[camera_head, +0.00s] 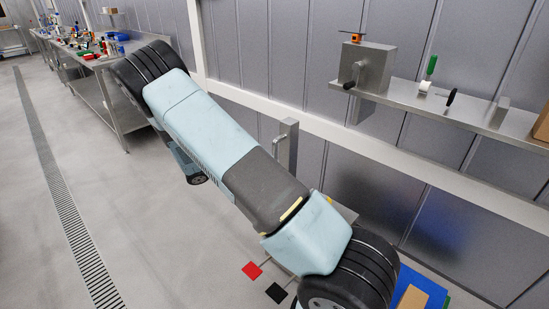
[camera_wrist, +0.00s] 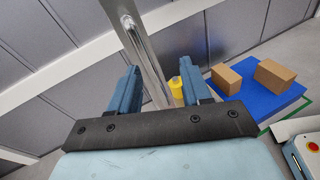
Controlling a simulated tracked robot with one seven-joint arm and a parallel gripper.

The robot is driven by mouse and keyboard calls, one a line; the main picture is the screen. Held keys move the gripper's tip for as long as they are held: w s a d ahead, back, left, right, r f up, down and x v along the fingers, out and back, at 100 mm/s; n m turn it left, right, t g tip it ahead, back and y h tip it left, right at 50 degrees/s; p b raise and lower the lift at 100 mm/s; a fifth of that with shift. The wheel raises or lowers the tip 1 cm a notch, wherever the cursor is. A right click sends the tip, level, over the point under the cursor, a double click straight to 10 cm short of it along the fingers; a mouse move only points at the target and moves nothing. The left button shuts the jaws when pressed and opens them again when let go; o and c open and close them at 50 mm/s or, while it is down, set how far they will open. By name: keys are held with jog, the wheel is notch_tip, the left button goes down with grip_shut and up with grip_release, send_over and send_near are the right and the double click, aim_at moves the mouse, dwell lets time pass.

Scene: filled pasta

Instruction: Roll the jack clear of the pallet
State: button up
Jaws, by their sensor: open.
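My gripper (camera_wrist: 160,88) shows in the wrist view with its two blue fingers apart. An upright metal post (camera_wrist: 143,48) runs between and beyond the fingers; I cannot tell whether it touches them or whether it belongs to the jack. A blue pallet (camera_wrist: 262,101) lies on the floor to the right of the fingers, with brown cartons on it. In the head view a blue edge of it shows at the lower right (camera_head: 433,289), partly behind my arm. I cannot make out the jack's body or forks for certain in either view.
A grey metal post with a lever (camera_head: 289,145) stands by the wall behind my arm. A wall shelf (camera_head: 450,108) carries a metal box (camera_head: 367,68) and small tools. A cluttered steel bench (camera_head: 103,62) stands at the left. The floor (camera_head: 130,215) left of my arm is clear.

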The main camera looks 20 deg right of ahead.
aim_at(275, 156)
notch_tip(275, 156, down, 5)
jog(key=w+a+n+t+h, duration=0.1)
jog(key=w+n+t, duration=0.1)
jog(key=n, duration=0.1)
jog(key=w+d, duration=0.1)
jog(key=d, duration=0.3)
jog(key=w+d, duration=0.1)
jog(key=d, duration=0.8)
jog(key=shift+w+d+r, duration=0.15)
jog(key=shift+w+r, duration=0.05)
jog(key=shift+w, duration=0.2)
grip_shut()
